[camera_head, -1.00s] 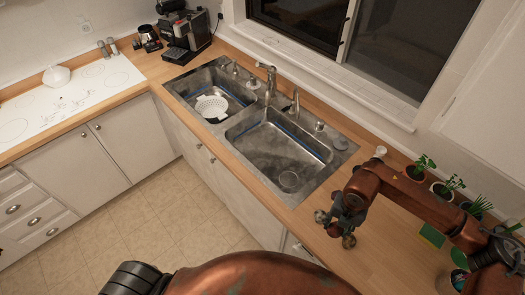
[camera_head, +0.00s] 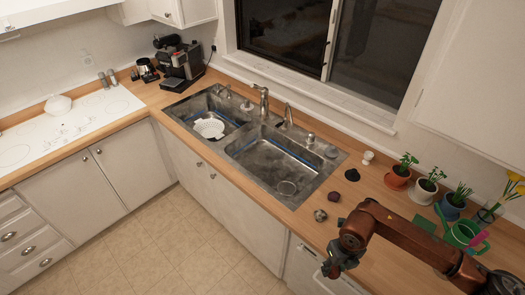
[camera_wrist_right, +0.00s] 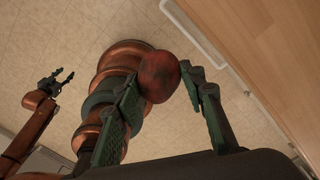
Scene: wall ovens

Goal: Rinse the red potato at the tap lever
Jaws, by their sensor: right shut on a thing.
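The red potato (camera_wrist_right: 158,77) is between the two green-padded fingers of my right gripper (camera_wrist_right: 165,95) in the right wrist view. The gripper is shut on it. In the head view, my right gripper (camera_head: 333,268) hangs beside the counter's front edge, right of the sink, and the potato cannot be made out there. The tap (camera_head: 264,100) stands behind the sink, with a slim lever-like fitting (camera_head: 288,113) to its right.
Small round items (camera_head: 320,215) lie on the counter right of the sink. Potted plants (camera_head: 397,176) and a green watering can (camera_head: 462,233) stand farther right. A coffee machine (camera_head: 180,62) stands beyond the sink.

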